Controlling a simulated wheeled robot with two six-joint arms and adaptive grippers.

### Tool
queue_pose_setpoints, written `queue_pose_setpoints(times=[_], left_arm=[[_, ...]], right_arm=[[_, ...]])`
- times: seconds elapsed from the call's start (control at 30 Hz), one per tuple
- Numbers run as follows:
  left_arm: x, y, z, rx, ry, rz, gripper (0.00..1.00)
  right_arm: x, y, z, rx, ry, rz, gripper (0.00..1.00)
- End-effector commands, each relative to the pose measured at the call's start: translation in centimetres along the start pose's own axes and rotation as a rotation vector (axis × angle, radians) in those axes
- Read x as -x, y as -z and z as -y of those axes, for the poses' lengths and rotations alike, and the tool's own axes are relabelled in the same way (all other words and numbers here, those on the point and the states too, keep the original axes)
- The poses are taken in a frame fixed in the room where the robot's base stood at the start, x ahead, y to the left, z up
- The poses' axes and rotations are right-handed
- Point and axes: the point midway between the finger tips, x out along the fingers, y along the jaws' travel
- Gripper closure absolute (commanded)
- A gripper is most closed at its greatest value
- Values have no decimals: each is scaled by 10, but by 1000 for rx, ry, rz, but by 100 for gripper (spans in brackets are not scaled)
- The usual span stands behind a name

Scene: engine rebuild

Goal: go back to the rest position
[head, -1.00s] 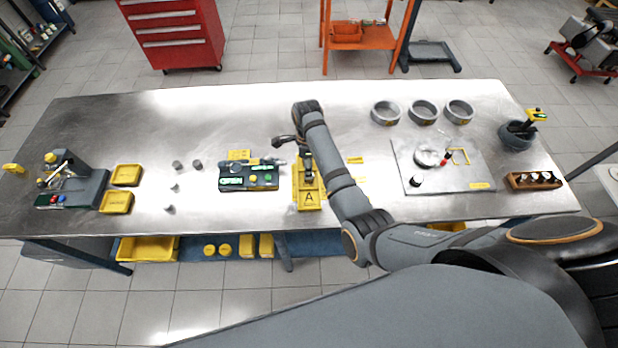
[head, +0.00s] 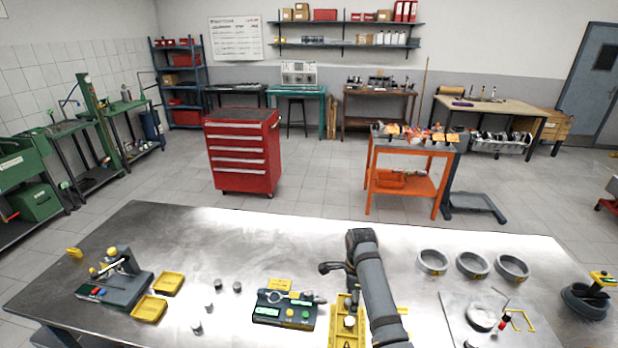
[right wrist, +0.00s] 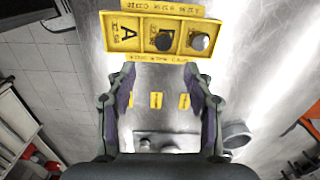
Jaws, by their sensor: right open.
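My right gripper (right wrist: 160,77) is open, with a finger on each side of the right wrist view and nothing between the fingertips. In the head view my right arm reaches in from the lower right, and its gripper hangs over the yellow lettered tray, partly hidden by the arm. The yellow tray (right wrist: 128,56) lies ahead of the fingertips in the right wrist view; it also shows in the head view (head: 347,333). A dark round part (right wrist: 164,41) sits in its middle compartment and a shiny metal part (right wrist: 199,41) in its right one. My left gripper is not in view.
The steel table (head: 220,255) holds a device with green displays (head: 285,309), yellow bins (head: 169,283), a fixture (head: 116,280), small metal cylinders (head: 197,327), grey rings (head: 472,265) and a grey plate (head: 455,312). A red cabinet (head: 243,150) and orange cart (head: 405,187) stand behind.

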Motion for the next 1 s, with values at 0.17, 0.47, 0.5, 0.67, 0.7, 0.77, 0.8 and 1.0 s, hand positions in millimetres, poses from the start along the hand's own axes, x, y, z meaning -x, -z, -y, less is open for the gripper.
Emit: queue_pose_setpoints(times=[0.17,0.47,0.5,0.67,0.7,0.77,0.8,1.0], left_arm=[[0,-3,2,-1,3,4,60],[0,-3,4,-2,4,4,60],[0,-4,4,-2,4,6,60],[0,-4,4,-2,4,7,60],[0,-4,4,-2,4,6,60],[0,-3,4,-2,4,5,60],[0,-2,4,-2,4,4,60],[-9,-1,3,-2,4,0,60]], right_arm=[[-40,51,-59,406,67,-28,48],[-35,104,-159,1158,165,-158,48],[-32,106,-169,1230,171,-173,48],[-15,114,-202,1488,188,-229,48],[-10,115,-209,1545,191,-242,48],[-3,117,-219,1629,195,-261,48],[2,117,-225,1681,198,-274,48],[-17,119,-234,1812,194,-296,48]])
